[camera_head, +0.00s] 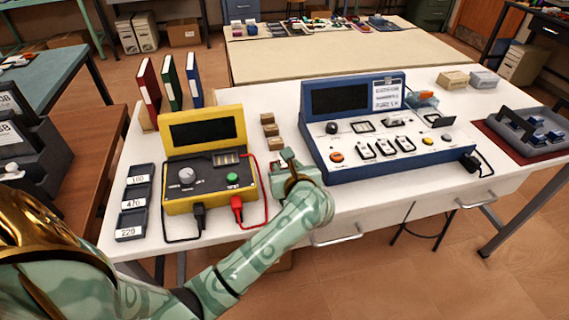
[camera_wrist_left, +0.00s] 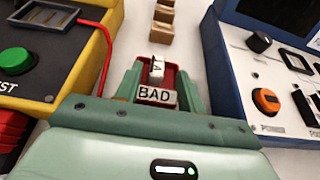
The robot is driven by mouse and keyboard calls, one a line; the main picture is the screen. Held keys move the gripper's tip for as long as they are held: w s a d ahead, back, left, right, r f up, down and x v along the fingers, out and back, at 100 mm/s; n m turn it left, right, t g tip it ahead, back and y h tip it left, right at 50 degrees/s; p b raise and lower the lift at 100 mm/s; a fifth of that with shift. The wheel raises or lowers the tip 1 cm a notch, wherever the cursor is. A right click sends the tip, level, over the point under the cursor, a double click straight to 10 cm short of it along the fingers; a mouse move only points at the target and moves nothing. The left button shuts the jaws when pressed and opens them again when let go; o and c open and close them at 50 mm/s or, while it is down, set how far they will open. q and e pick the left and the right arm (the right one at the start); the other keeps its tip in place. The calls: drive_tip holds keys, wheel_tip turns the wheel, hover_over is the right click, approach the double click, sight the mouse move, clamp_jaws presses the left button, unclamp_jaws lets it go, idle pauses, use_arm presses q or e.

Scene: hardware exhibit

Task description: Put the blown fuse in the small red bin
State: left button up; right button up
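The small red bin (camera_wrist_left: 172,80), with a white "BAD" label, stands on the white table between the yellow tester and the blue console. A small white fuse (camera_wrist_left: 157,68) marked "A" shows tilted within the bin's outline, behind the label. My left gripper (camera_head: 287,165) is over the bin. In the left wrist view its green fingers (camera_wrist_left: 158,88) stand apart on either side, with clear gaps to the fuse. The gripper hides most of the bin in the head view. My right gripper is not in view.
The yellow tester (camera_head: 210,148) with black and red leads is left of the gripper; the blue console (camera_head: 362,120) is close on the right. Small brown boxes (camera_head: 268,130) stand just behind. Dark labelled trays (camera_head: 133,201) lie at the left edge.

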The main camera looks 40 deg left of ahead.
use_arm(q)
drive_tip(key=p+v, duration=0.2)
drive_tip(key=v, duration=0.7)
drive_tip(key=shift+w+r, duration=0.1)
drive_tip(key=shift+s+d+r, duration=0.1)
drive_tip(key=shift+s+d, duration=0.1)
drive_tip(key=shift+s, duration=0.1)
idle(0.6)
